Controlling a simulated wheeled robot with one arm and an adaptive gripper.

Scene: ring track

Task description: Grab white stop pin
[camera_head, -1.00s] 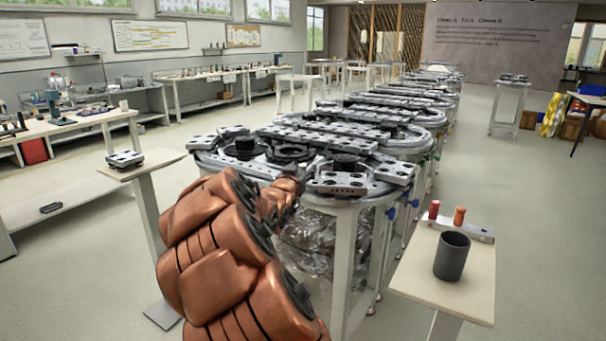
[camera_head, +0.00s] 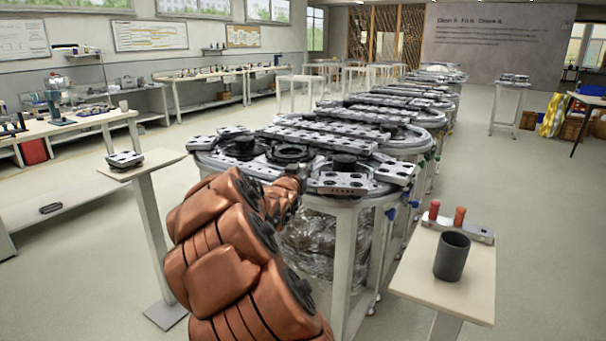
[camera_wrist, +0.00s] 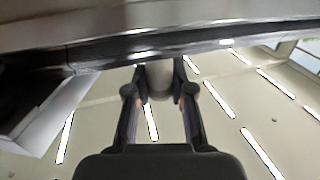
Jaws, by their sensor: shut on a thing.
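In the wrist view my gripper (camera_wrist: 158,95) points up toward the ceiling, with its two fingers on either side of a pale, whitish cylinder, the white stop pin (camera_wrist: 160,78). The fingers are shut on the pin. Its upper end meets the dark underside of the ring track (camera_wrist: 190,40), and I cannot tell how far it goes in. In the head view my copper arm reaches to the near end of the ring track (camera_head: 345,188). My gripper and the pin are hidden there.
A stand (camera_head: 150,172) with a metal block (camera_head: 125,159) is at left.

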